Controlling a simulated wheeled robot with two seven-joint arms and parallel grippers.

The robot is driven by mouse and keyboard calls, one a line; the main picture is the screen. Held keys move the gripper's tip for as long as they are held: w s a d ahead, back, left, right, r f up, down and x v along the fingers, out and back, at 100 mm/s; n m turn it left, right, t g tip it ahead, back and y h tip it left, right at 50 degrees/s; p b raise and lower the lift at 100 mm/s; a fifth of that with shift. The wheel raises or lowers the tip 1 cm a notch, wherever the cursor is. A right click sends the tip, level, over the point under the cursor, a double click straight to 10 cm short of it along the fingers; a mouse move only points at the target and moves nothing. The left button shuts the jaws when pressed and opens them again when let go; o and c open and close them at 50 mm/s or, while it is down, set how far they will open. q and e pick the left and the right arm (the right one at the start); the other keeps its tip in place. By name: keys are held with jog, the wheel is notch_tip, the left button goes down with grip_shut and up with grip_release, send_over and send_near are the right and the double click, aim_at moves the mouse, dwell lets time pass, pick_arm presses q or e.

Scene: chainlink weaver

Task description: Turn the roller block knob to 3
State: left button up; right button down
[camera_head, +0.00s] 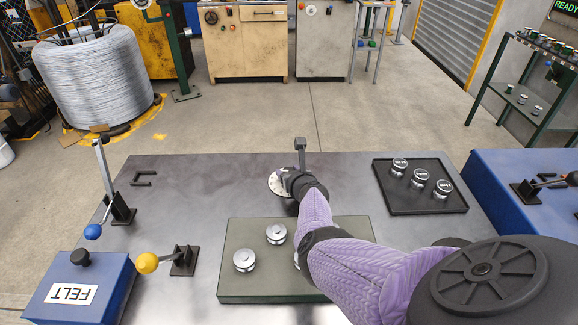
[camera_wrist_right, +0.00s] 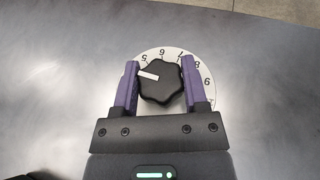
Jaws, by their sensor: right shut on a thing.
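The roller block knob (camera_wrist_right: 160,84) is black and lobed, with a white pointer mark. It sits on a white numbered dial (camera_wrist_right: 207,82), where 5, 6, 7, 8 and 9 can be read. The pointer faces left and slightly up, below the 5, toward my left-hand finger; the numeral there is hidden. My right gripper (camera_wrist_right: 160,85) is shut on the knob, a purple finger on each side. In the head view the dial (camera_head: 276,186) shows at the table's middle, partly covered by my right gripper (camera_head: 291,178). My left gripper is not in view.
A green-grey block (camera_head: 240,285) with silver rollers lies in front of the dial, partly under my right arm. A black tray (camera_head: 425,205) with three labelled pucks is to the right. Levers with blue (camera_head: 92,232) and yellow (camera_head: 147,263) balls stand at left, near a FELT box (camera_head: 75,293).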

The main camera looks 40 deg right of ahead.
jog(key=shift+f+n+t+y, duration=0.1)
jog(key=shift+n+t+y, duration=0.2)
jog(key=shift+n+y, duration=0.6)
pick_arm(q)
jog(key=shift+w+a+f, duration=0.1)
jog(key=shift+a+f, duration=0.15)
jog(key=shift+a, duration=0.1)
pick_arm(e)
jog(key=shift+n+y, duration=0.3)
jog(key=shift+y, duration=0.3)
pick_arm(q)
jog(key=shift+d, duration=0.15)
pick_arm(e)
jog(key=shift+c, duration=2)
grip_release()
jog(key=shift+o, duration=1.4)
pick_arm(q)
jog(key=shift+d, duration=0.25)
